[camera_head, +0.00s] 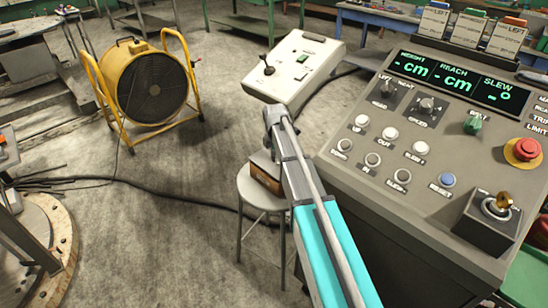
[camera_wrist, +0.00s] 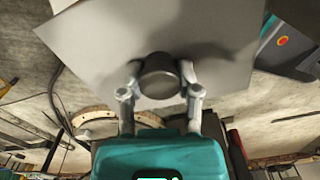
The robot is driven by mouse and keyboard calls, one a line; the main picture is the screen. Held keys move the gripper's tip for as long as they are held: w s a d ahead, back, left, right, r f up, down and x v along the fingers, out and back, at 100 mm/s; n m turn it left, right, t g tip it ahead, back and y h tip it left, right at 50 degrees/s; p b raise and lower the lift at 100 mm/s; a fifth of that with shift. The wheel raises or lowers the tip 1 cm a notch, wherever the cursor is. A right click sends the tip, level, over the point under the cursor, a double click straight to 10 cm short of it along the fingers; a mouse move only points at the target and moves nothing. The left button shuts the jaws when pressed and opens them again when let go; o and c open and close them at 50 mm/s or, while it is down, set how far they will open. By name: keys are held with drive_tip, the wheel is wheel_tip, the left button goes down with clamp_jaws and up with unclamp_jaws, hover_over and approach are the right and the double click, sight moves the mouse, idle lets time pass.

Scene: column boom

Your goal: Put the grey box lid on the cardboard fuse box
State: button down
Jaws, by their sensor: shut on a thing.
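In the wrist view, my gripper (camera_wrist: 160,82) is shut on the dark round knob of the grey box lid (camera_wrist: 95,40). The lid shows as a broad, plain, light grey plate beyond the fingers. In the head view, the brown cardboard fuse box (camera_head: 266,178) stands on a round grey stool (camera_head: 250,190), partly hidden behind my arm. A small grey surface shows at the box's top, just below my arm's end. I cannot tell whether the lid touches the box. My fingers are not clear in the head view.
A large control console (camera_head: 400,180) stands close on the right. A pale joystick panel (camera_head: 310,55) is behind my arm's end. A yellow fan (camera_head: 150,85) stands at the left. Dark cables (camera_head: 150,192) cross the floor. Open floor lies left of the stool.

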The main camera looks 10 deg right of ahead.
drive_tip(key=shift+f+b, duration=0.65)
drive_tip(key=shift+f, duration=0.05)
idle(0.5)
drive_tip(key=shift+c, duration=1.2)
unclamp_jaws()
drive_tip(key=shift+r, duration=0.2)
